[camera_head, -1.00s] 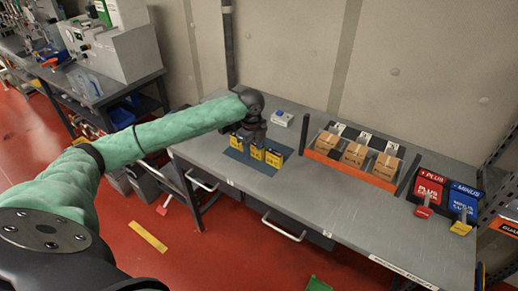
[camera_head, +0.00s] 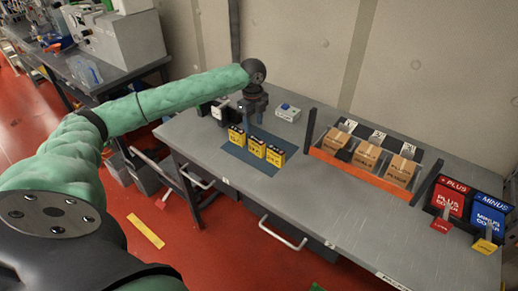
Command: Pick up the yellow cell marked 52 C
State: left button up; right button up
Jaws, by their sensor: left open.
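Three yellow cells with black tops stand in a slanting row on a dark blue mat (camera_head: 236,158) on the grey table: a left one (camera_head: 237,136), a middle one (camera_head: 257,147) and a right one (camera_head: 275,156). Their printed marks are too small to read, so I cannot tell which is 52 C. My left gripper (camera_head: 254,120) is open and points down, just behind the left and middle cells in the picture. Nothing shows between its fingers. Its exact height above the mat is unclear. My right gripper is not in view.
A small white device (camera_head: 288,112) sits behind the mat. An orange-fronted rack (camera_head: 345,168) with several brown boxes stands to the right. The table between mat and rack is clear.

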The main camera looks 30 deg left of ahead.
aim_at(257, 140)
pick_arm(q)
jog(key=f+b, duration=0.2)
jog(key=f, duration=0.1)
jog(key=shift+w+f, duration=0.15)
jog(key=shift+w, duration=0.2)
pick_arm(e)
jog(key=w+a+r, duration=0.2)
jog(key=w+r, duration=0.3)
pick_arm(q)
jog(key=shift+f+p, duration=0.4)
jog(key=shift+f, duration=0.95)
jog(key=f+p, duration=0.1)
jog(key=f, duration=0.1)
jog(key=d+f+p, duration=0.1)
jog(key=f, duration=0.1)
jog(key=shift+a+f+p, duration=0.1)
jog(key=shift+f+p, duration=0.25)
jog(key=shift+f, duration=0.2)
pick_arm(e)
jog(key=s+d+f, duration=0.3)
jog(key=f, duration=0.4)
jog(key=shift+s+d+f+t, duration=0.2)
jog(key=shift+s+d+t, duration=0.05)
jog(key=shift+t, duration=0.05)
pick_arm(q)
jog(key=shift+c, duration=0.2)
grip_shut()
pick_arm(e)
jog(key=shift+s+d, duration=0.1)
